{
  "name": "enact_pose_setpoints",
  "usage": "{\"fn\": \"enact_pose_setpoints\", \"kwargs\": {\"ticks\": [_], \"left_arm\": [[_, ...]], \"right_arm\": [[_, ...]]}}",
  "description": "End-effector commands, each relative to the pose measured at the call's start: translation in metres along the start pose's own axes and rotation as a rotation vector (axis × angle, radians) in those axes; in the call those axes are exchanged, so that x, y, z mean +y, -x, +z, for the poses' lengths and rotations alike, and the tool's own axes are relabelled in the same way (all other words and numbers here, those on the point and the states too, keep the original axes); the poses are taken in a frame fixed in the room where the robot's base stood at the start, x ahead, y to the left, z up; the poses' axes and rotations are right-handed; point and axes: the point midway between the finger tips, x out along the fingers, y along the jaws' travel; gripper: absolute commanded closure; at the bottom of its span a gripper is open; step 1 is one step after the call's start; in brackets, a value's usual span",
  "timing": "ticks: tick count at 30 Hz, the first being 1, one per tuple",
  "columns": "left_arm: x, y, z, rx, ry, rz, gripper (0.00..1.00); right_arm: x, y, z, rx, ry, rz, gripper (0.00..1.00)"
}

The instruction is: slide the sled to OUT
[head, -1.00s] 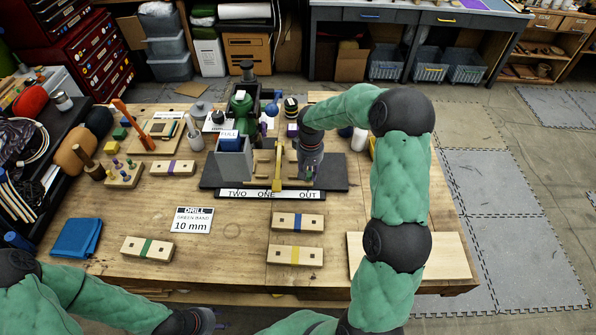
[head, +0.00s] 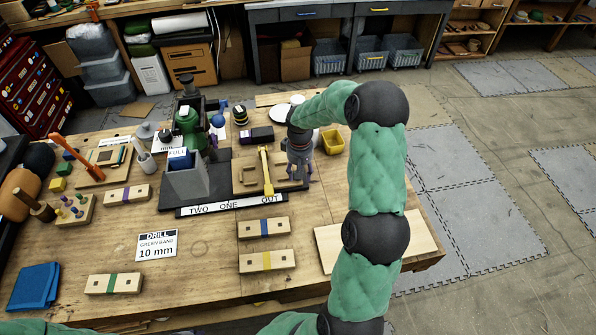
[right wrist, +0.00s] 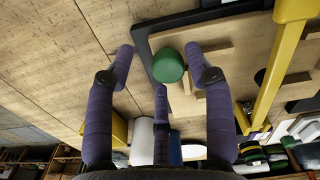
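The wooden sled (head: 243,184) lies on the dark base (head: 215,168), to the right of the grey housing (head: 188,186). The yellow pointer bar (head: 267,172) on the sled has its near end at the word OUT on the label strip (head: 232,206). My right gripper (head: 299,172) points down at the sled's right end. In the right wrist view, the green knob (right wrist: 168,66) on the sled is between the spread fingers of the right gripper (right wrist: 160,62), with gaps at both sides. My left gripper is out of view.
A yellow bin (head: 332,142) stands just right of my right gripper. Banded wooden blocks (head: 264,229) and a drill card (head: 157,245) lie in front. A pale board (head: 330,252) lies at the front right, under my right arm.

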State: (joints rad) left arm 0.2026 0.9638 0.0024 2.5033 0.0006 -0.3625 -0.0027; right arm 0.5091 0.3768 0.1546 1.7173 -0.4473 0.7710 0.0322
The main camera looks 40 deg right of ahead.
Motion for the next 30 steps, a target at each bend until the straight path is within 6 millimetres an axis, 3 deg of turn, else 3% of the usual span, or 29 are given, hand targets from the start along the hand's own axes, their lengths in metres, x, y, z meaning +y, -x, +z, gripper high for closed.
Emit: {"fn": "enact_pose_setpoints", "kwargs": {"ticks": [11,24,30], "left_arm": [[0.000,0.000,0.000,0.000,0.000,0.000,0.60],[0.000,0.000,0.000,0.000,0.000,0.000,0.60],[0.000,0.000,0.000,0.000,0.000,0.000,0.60]], "right_arm": [[-0.001,0.012,-0.002,0.006,0.001,0.000,0.47],[0.000,0.092,-0.001,0.005,0.000,0.000,0.47],[0.001,0.115,0.000,0.003,-0.001,0.000,0.47]]}}
